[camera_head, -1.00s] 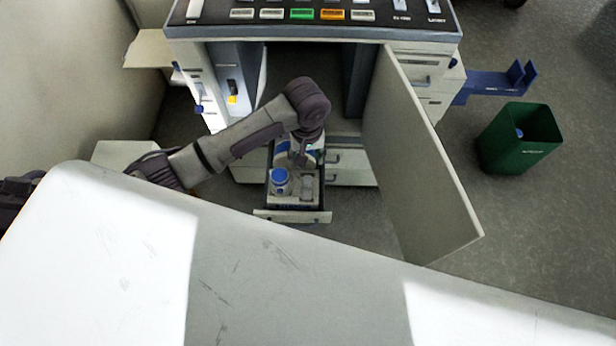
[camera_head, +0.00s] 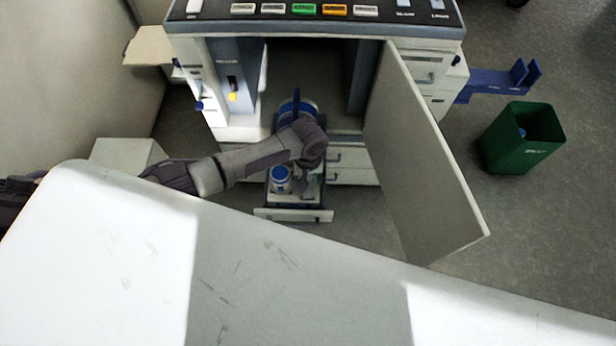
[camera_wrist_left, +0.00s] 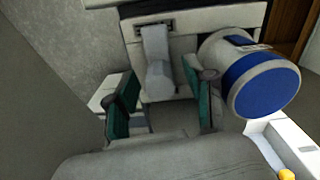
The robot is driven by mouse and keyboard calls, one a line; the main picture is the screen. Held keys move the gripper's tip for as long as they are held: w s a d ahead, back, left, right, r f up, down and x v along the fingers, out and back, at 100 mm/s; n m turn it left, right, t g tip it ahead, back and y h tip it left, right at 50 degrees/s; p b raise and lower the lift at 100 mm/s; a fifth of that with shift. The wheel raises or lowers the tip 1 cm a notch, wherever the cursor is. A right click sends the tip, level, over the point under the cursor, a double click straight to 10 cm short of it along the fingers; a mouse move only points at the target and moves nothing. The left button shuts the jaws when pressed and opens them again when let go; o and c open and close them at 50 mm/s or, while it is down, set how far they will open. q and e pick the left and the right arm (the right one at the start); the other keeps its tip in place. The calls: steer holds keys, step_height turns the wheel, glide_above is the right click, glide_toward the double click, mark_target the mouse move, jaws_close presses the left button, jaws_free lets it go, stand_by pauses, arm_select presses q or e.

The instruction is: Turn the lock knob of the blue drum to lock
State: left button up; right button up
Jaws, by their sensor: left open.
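The blue drum (camera_head: 298,108) lies inside the open cabinet of the machine in the head view, just beyond my left wrist. In the head view my left arm hides the gripper.
An open drawer (camera_head: 292,215) below the cabinet holds a blue-capped bottle (camera_head: 281,180). The open cabinet door (camera_head: 425,160) stands to the right. A white table (camera_head: 300,290) fills the foreground. A green bin (camera_head: 520,140) stands on the floor at the right.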

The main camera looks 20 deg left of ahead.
arm_select(q)
jaws_close()
